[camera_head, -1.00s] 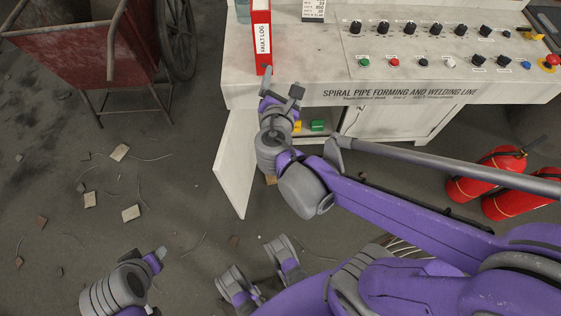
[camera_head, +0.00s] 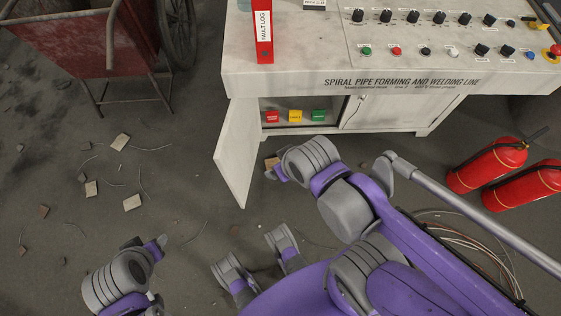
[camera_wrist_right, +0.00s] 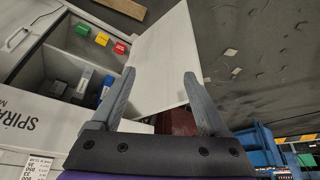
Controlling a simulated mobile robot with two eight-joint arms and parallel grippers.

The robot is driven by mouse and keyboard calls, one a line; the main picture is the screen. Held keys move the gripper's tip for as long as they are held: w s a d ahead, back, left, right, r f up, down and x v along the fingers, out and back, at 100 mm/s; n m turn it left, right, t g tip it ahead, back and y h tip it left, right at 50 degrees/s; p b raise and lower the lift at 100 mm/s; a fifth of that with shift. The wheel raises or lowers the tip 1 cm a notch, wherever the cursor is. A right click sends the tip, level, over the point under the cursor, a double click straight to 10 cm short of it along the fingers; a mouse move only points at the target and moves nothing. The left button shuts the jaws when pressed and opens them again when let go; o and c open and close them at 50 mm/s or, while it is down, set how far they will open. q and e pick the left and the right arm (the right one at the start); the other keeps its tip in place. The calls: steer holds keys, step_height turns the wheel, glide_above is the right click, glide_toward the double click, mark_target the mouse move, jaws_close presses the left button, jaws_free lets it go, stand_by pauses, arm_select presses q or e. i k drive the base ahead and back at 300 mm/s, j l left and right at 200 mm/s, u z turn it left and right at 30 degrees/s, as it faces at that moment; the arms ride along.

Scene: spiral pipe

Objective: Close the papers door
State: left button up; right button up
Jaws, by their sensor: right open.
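The papers door (camera_head: 237,155) is a white panel at the left of the cabinet under the console, swung open towards me. In the right wrist view the door (camera_wrist_right: 165,60) stands beyond and between the fingers. My right gripper (camera_wrist_right: 158,95) is open with nothing held. In the head view it is low in front of the cabinet opening, right of the door, its fingers mostly hidden by the wrist. The open compartment (camera_head: 282,104) holds red, yellow and green blocks. My left gripper (camera_head: 163,240) is at lower left, away from the door; its jaw gap is unclear.
The console (camera_head: 290,68) carries knobs and buttons, with a red fault log binder (camera_head: 263,35) on top. A closed cabinet door (camera_head: 385,109) is to the right. Red fire extinguishers (camera_head: 487,165) stand at right, a red cart (camera_head: 80,45) at upper left. Rubble litters the floor at left.

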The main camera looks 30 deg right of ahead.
mark_target(236, 152)
steer(key=i+j, duration=0.15)
steer(key=j, duration=0.15)
steer(key=i+j, duration=0.15)
steer(key=j, duration=0.2)
steer(key=i+j, duration=0.15)
steer(key=j, duration=0.15)
steer(key=i+j+z, duration=0.1)
steer(key=j, duration=0.25)
steer(key=i+j, duration=0.2)
steer(key=j, duration=0.15)
steer(key=i+j+z, duration=0.1)
steer(key=z, duration=1.85)
steer(key=i+j+u, duration=0.15)
steer(key=j, duration=0.15)
steer(key=i+j+u, duration=0.1)
steer(key=j, duration=0.2)
